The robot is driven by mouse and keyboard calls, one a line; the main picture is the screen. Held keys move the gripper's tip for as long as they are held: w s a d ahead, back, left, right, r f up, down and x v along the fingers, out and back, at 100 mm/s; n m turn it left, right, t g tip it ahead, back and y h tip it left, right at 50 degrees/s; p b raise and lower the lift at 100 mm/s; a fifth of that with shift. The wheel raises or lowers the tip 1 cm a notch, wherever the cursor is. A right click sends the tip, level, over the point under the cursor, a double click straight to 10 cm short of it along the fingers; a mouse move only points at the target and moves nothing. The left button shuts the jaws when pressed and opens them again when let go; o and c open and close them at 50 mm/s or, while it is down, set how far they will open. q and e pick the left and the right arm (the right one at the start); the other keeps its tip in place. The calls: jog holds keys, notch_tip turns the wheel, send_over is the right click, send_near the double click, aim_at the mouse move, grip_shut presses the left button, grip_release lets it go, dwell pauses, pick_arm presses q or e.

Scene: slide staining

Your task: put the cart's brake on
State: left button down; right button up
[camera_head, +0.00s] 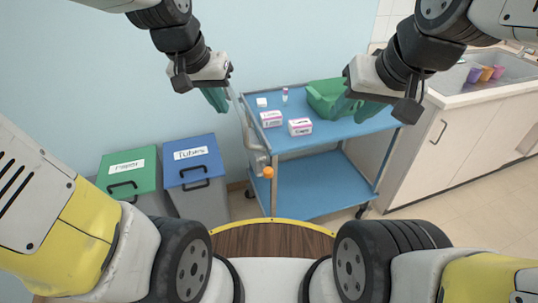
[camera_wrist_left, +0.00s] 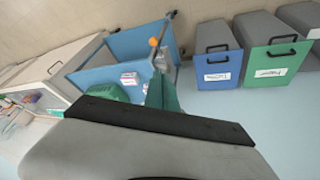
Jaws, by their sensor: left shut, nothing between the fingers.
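The cart (camera_head: 318,180) is a blue two-shelf trolley with metal posts; it also shows in the left wrist view (camera_wrist_left: 95,68). An orange knob (camera_head: 268,172) sits on a lever at the cart's left end, below the top shelf. It also shows in the left wrist view (camera_wrist_left: 153,42). I cannot tell from its angle whether the brake is on. My left gripper (camera_head: 216,100) is shut and empty, left of the cart, above and apart from the knob. Its teal fingers show in the left wrist view (camera_wrist_left: 161,93). My right gripper (camera_head: 354,110) hangs before the green basket; its finger gap is unclear.
The top shelf holds a green basket (camera_head: 326,92), two pink-and-white boxes (camera_head: 271,119) (camera_head: 300,127) and small items. A green bin (camera_head: 128,170) and a blue bin (camera_head: 194,165) stand left of the cart. A sink counter (camera_head: 470,95) stands right.

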pick_arm(q)
jog(key=w+d+f+m+g, duration=0.2)
jog(key=w+d+f, duration=0.3)
jog(key=w+f, duration=0.5)
jog(key=m+g+y, duration=0.1)
jog(key=m+y, duration=0.1)
send_over(268, 170)
jog(key=f, duration=1.6)
jog(key=shift+s+a, duration=0.3)
jog(key=shift+a, duration=0.1)
jog(key=shift+d+f, duration=0.1)
jog(key=shift+w+d+f, duration=0.1)
jog(key=shift+w+f, duration=0.1)
jog(key=shift+f, duration=1.55)
jog(key=shift+w+d+f, duration=0.1)
jog(key=shift+w+f, duration=0.05)
jog(key=shift+f, duration=1.6)
